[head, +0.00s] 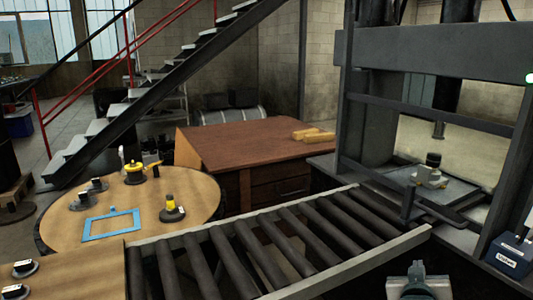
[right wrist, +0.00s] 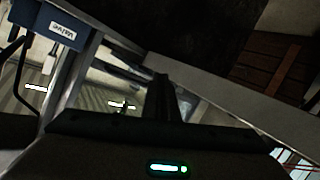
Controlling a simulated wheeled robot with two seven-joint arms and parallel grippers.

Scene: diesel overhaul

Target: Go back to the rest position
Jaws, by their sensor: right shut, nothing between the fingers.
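My right gripper (head: 416,272) shows at the bottom edge of the head view, right of centre, in front of the roller conveyor's near rail. It is shut and holds nothing. In the right wrist view its dark fingers (right wrist: 160,98) stand together above the gripper body, with no object between them. My left gripper is not in view.
A roller conveyor (head: 268,245) runs from the round table (head: 60,235) to a press frame (head: 430,60). A part stands on the press plate (head: 455,192). A blue "Valve" box (head: 510,256) is at the far right, also in the wrist view (right wrist: 58,32). A wooden desk (head: 240,142) stands behind.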

